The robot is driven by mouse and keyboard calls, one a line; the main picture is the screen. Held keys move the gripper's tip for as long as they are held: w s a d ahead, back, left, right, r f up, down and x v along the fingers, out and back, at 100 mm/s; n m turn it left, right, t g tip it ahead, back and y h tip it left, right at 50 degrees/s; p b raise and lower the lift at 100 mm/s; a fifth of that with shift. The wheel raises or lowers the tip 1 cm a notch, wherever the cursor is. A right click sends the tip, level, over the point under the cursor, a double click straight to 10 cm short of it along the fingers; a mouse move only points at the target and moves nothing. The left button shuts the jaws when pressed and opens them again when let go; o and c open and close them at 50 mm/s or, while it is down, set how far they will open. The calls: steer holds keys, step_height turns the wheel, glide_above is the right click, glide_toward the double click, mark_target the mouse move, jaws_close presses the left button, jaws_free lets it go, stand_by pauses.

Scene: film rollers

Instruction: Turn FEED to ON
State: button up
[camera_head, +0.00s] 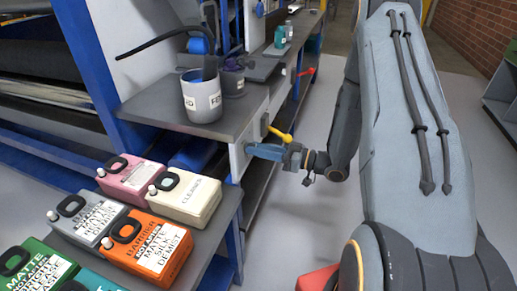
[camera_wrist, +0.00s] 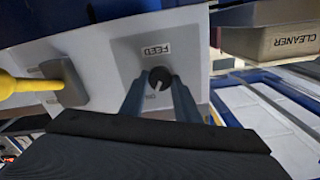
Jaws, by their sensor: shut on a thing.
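The FEED knob (camera_wrist: 160,79) is a small dark round knob with a notch, on a light grey plate in the wrist view. An upside-down FEED label (camera_wrist: 156,50) sits above it in that picture, and a small mark, too small to read, lies by the knob's lower left. My gripper (camera_wrist: 159,88) has one blue finger on each side of the knob and is shut on it. In the head view my gripper (camera_head: 250,150) reaches the front panel under the grey shelf, and its fingers hide the knob there.
A yellow lever (camera_head: 281,134) sticks out close beside my gripper; it also shows in the wrist view (camera_wrist: 28,86). A red lever (camera_head: 306,72) is farther along. Several containers, including a white CLEANER one (camera_head: 187,200), stand at lower left. A labelled pot (camera_head: 203,101) is on the shelf.

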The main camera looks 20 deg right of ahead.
steer(key=o, duration=1)
steer(key=shift+o, duration=0.2)
steer(key=v, duration=0.7)
steer(key=shift+s+d, duration=0.25)
steer(key=shift+d, duration=0.05)
